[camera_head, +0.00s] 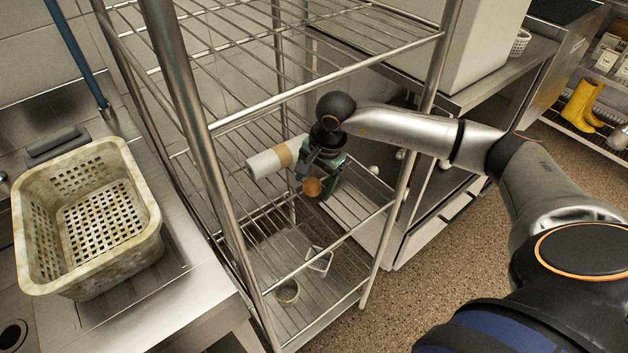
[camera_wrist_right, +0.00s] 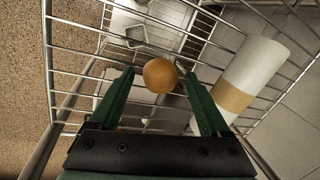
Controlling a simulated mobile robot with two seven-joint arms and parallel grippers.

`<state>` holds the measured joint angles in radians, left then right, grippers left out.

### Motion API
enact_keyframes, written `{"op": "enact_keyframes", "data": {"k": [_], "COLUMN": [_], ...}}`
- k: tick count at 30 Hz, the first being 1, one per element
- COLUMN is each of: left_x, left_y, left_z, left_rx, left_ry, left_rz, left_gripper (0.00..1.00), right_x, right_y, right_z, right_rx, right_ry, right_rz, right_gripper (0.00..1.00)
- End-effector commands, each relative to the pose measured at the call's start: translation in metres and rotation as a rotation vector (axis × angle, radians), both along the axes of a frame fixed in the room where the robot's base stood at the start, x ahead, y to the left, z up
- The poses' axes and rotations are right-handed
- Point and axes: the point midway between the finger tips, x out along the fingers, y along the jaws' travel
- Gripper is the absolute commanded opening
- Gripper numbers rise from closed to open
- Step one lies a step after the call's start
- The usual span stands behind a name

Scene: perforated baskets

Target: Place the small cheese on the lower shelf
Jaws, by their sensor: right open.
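The small cheese, a round orange-tan piece (camera_head: 312,187), is at the middle wire shelf of the metal rack. In the right wrist view the cheese (camera_wrist_right: 160,75) shows between the tips of my two green fingers, with a gap on each side. My right gripper (camera_head: 316,177) reaches into the rack from the right and is open around the cheese. I cannot tell whether the cheese touches the shelf wires. The lower shelf (camera_head: 330,289) of the rack is below. My left gripper is not in view.
A white roll with a tan band (camera_head: 265,163) lies left of my gripper. A small white basket (camera_head: 319,259) and a round container (camera_head: 287,292) are lower down. Rack posts and the upper shelf (camera_head: 270,60) surround the arm. A perforated basket (camera_head: 140,265) stands on the left counter.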

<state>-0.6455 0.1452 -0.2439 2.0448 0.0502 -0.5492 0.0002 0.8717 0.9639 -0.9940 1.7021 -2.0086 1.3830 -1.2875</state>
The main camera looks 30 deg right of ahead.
Motion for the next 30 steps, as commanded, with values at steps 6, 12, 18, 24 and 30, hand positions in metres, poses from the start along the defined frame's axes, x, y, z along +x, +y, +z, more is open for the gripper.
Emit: {"op": "enact_keyframes", "data": {"k": [6, 12, 18, 24, 30], "left_x": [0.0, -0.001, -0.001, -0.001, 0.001], "left_y": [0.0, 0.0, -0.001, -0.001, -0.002], "left_z": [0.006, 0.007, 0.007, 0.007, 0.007], "left_rx": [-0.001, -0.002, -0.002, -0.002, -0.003], "left_ry": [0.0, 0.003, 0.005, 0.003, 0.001], "left_rz": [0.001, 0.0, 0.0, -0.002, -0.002], "left_gripper": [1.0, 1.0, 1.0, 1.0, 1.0], "right_x": [-0.004, -0.012, -0.015, -0.016, -0.016], "right_y": [-0.002, -0.005, -0.006, -0.006, -0.005], "right_z": [0.029, 0.061, 0.075, 0.076, 0.075], "right_rx": [-0.001, 0.0, -0.001, 0.0, 0.002], "right_ry": [-0.004, -0.002, 0.0, 0.0, 0.001], "right_rz": [0.001, 0.0, -0.001, -0.001, 0.0], "right_gripper": [0.81, 0.81, 0.81, 0.81, 0.81]}}
